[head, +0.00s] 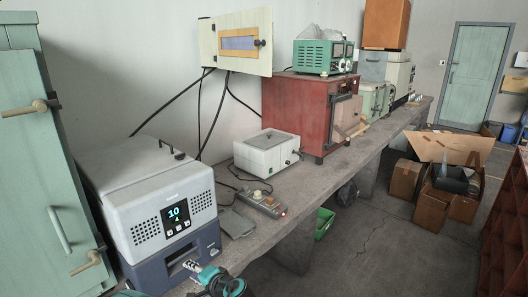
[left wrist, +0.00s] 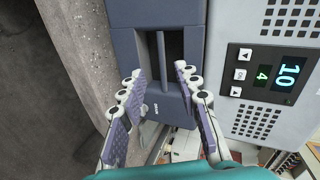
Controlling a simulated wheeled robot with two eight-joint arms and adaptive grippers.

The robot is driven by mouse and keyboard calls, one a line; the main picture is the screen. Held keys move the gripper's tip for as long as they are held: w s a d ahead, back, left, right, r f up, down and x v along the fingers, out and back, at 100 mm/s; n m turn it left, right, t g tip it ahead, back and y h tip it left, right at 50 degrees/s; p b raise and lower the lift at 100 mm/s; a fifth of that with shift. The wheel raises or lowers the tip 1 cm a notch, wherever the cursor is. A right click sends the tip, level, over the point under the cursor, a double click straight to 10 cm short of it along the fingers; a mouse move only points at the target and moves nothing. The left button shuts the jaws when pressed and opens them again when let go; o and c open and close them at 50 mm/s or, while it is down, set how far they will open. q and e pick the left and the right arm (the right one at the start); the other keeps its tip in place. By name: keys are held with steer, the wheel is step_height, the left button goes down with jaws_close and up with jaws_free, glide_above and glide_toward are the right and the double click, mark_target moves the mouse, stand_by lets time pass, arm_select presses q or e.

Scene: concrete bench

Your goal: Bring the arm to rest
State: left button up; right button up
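My left gripper (head: 206,274) is at the bottom of the head view, in front of the dark blue lower part of a grey machine (head: 150,195). In the left wrist view the left gripper (left wrist: 163,88) has its two purple-padded fingers apart, with nothing between them. Its fingertips are close to the machine's dark upright slot (left wrist: 163,50); I cannot tell whether they touch it. The machine's display (head: 177,216) shows a 10 above a 4. My right gripper is not in view.
The concrete bench (head: 262,232) runs away to the right, with a small control box (head: 262,203), a white box (head: 267,153) and a red cabinet (head: 300,110) on it. A green cabinet (head: 40,160) stands at the left. Open floor (head: 365,240) lies beyond the bench's front edge.

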arm_select(q)
steer(key=s+d+r+n+h, duration=0.1)
steer(key=s+d+n+h, duration=0.1)
steer(key=s, duration=0.6)
steer(key=s+d+r+n+g+h, duration=0.1)
steer(key=s+h, duration=0.3)
steer(key=s, duration=0.5)
steer(key=s+d+r+n+h, duration=0.2)
steer(key=s+d+n+h, duration=0.1)
steer(key=s, duration=0.6)
steer(key=shift+s+d+r+n+g+h, duration=0.15)
steer(key=shift+r+n+g+h, duration=0.05)
steer(key=shift+n+g+h, duration=0.25)
stand_by(0.5)
